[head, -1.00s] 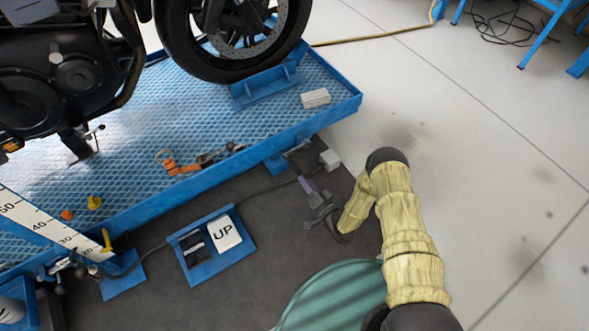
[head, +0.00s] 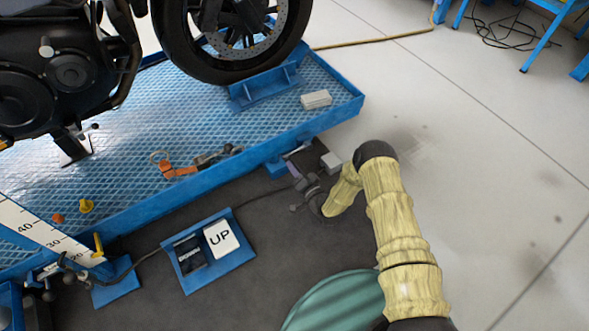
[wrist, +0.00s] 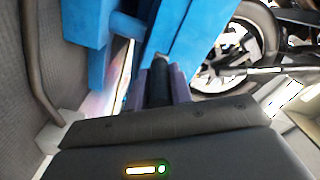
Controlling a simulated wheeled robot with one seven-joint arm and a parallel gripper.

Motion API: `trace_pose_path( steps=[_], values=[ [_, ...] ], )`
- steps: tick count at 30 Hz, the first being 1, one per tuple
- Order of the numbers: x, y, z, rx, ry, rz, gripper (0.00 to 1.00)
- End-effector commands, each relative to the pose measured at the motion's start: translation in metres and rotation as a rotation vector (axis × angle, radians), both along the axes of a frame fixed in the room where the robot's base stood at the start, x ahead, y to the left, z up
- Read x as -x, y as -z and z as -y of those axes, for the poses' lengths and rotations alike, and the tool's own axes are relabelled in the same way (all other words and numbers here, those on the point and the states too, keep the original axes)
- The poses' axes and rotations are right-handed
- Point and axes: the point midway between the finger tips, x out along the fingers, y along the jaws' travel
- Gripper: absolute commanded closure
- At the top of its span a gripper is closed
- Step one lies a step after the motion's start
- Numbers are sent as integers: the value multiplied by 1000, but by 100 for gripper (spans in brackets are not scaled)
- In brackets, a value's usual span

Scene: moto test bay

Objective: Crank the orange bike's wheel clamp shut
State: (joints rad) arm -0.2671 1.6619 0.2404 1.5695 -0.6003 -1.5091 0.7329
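The motorcycle's front wheel (head: 240,40) stands in the blue wheel clamp (head: 264,86) on the blue lift platform (head: 215,165). The bike's visible parts look black. My gripper (head: 297,174), with purple fingers, is low beside the platform's near side, close to a small metallic crank part (head: 297,151) at the edge. In the wrist view, the purple fingers (wrist: 159,88) lie on both sides of a dark bar (wrist: 158,85) that looks like a crank grip. It nearly fills the gap. Contact with it is not clear.
A white block (head: 316,99) lies on the platform corner. Orange and grey tools (head: 190,167) lie on the platform. A blue pedal unit marked UP (head: 220,238) sits on the dark mat. A teal round object (head: 335,302) is near my arm.

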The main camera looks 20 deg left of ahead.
Motion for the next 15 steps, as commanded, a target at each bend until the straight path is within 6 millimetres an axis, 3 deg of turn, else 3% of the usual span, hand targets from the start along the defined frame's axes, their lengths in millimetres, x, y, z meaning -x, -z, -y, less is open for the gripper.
trace_pose_path(
  steps=[1,3,15],
  values=[
    [0,0,0,0,0,0,88],
    [0,0,0,0,0,0,100],
    [0,-3,1,-17,2,-21,100]
  ],
)
